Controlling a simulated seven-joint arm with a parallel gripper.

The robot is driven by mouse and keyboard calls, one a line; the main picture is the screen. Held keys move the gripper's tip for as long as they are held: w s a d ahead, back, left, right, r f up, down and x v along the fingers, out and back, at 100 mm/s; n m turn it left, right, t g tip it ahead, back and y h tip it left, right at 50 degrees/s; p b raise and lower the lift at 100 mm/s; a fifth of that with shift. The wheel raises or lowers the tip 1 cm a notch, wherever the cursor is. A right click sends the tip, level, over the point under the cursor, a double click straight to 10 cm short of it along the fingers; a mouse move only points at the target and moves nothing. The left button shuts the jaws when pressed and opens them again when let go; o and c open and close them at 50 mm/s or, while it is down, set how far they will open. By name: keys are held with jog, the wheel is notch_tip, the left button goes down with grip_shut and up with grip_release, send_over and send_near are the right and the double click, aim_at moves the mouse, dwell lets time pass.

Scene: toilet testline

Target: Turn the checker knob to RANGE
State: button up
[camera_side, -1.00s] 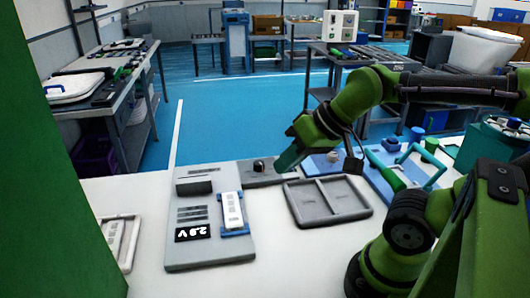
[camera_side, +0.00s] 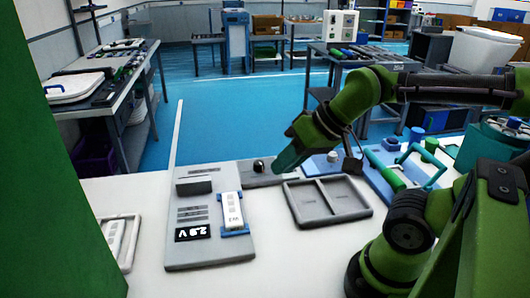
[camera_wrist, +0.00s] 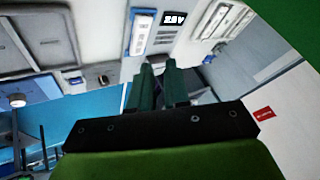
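The checker (camera_side: 187,252) is a grey panel with a lit black voltage display (camera_side: 193,233) and a white cell (camera_side: 232,211) in a blue cradle. A dark round knob (camera_side: 259,166) stands on the grey plate behind the panel's right side; it also shows in the wrist view (camera_wrist: 104,79). Its pointer and any RANGE label are too small to read. My gripper (camera_side: 279,168) is just right of the knob in the side view, apparently not touching it. In the wrist view its two green fingers (camera_wrist: 159,66) are slightly apart with nothing visible between them.
An empty grey two-part tray (camera_side: 343,215) lies right of the panel. A blue fixture with a green handle (camera_side: 390,178) stands farther right. A grey tray with a white part (camera_side: 118,240) lies at left. A green wall (camera_side: 50,150) fills the left edge.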

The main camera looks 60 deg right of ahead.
jog(key=o, duration=0.4)
jog(key=shift+w+d+f+m+g, duration=0.15)
jog(key=shift+w+d+f+g, duration=0.1)
jog(key=shift+w+d+f, duration=0.25)
jog(key=shift+w+d+f+m+g, duration=0.15)
jog(key=shift+w+d+g, duration=0.15)
jog(key=shift+w, duration=0.35)
jog(key=o, duration=0.4)
jog(key=w+d, duration=0.2)
jog(key=w+d+m+g, duration=0.1)
jog(key=w+d, duration=0.1)
jog(key=w, duration=0.1)
jog(key=w+d+m+g, duration=0.1)
jog(key=w+d, duration=0.1)
jog(key=shift+w+f+h, duration=0.1)
jog(key=shift+w+h, duration=0.2)
jog(key=shift+w, duration=0.05)
jog(key=m+g+h, duration=0.1)
jog(key=m+g, duration=0.3)
send_over(259, 162)
jog(key=shift+f, duration=1.75)
notch_tip(259, 162, down, 16)
jog(key=shift+a+f, duration=0.1)
jog(key=shift+f, duration=0.1)
jog(key=c, duration=1)
